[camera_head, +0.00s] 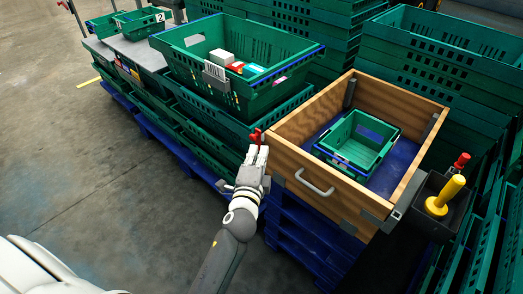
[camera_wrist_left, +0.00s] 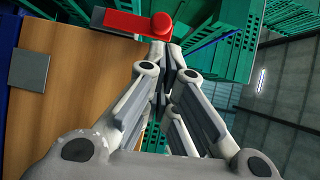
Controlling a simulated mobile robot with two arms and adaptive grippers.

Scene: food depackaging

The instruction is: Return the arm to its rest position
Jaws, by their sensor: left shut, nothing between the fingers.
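My left arm comes in from the lower left in the head view. Its gripper (camera_head: 256,158) is at the left outer side of the wooden box (camera_head: 310,165), shut and empty. A small red part (camera_head: 256,135) shows just past its fingertips. In the left wrist view the fingers of the gripper (camera_wrist_left: 162,55) are closed together, and the red part (camera_wrist_left: 128,22) lies right beyond them, beside the wooden wall (camera_wrist_left: 70,85). I cannot tell whether the fingers touch it. My right gripper is not in view.
A small green crate (camera_head: 355,140) sits inside the wooden box. A large green crate (camera_head: 225,85) holding several packages stands to the left. Stacked green crates (camera_head: 440,60) fill the back and right. A yellow-handled tool (camera_head: 446,193) stands in a dark holder. Open floor (camera_head: 80,170) lies to the left.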

